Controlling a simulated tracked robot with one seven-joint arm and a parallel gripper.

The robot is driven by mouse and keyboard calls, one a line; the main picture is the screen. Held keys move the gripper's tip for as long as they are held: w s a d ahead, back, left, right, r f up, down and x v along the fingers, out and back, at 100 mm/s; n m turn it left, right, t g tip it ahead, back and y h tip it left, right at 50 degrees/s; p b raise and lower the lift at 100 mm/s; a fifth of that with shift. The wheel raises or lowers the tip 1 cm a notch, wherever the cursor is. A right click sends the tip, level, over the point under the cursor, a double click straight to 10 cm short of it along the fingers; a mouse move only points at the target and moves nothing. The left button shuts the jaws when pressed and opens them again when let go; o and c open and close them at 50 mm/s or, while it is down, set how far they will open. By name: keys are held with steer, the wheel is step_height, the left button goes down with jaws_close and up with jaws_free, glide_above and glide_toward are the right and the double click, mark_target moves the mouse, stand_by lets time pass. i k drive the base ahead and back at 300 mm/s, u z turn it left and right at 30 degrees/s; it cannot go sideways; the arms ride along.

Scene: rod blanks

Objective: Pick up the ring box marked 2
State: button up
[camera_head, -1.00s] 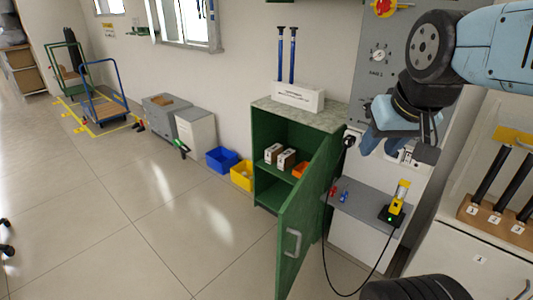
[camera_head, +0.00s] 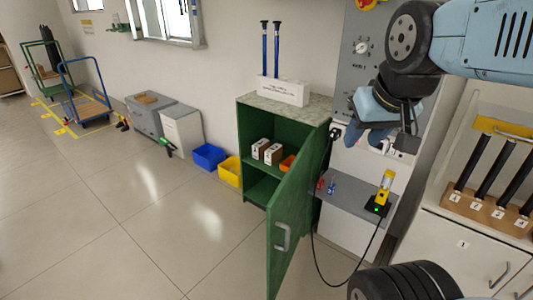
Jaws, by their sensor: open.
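Two small boxes stand side by side on the shelf inside the open green cabinet (camera_head: 245,140), a left box (camera_head: 260,149) and a right box (camera_head: 273,154). Both have pale fronts with dark marks and brown tops. The marks are too small to read, so I cannot tell which is marked 2. My gripper (camera_head: 376,135) hangs at the upper right, in front of the grey panel, empty and well apart from the boxes. Its fingers are partly hidden by its own body.
The green cabinet door (camera_head: 290,225) stands open toward me, right of the shelf. An orange bin (camera_head: 287,163) sits beside the boxes, partly behind the door. A grey shelf (camera_head: 350,205) holds a yellow device (camera_head: 384,190) with a hanging cable.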

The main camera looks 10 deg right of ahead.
mark_target(274, 153)
steer(key=z, duration=1.3)
steer(key=i, duration=0.1)
steer(key=u, duration=3.1)
steer(key=i, duration=4.5)
steer(key=z, duration=0.05)
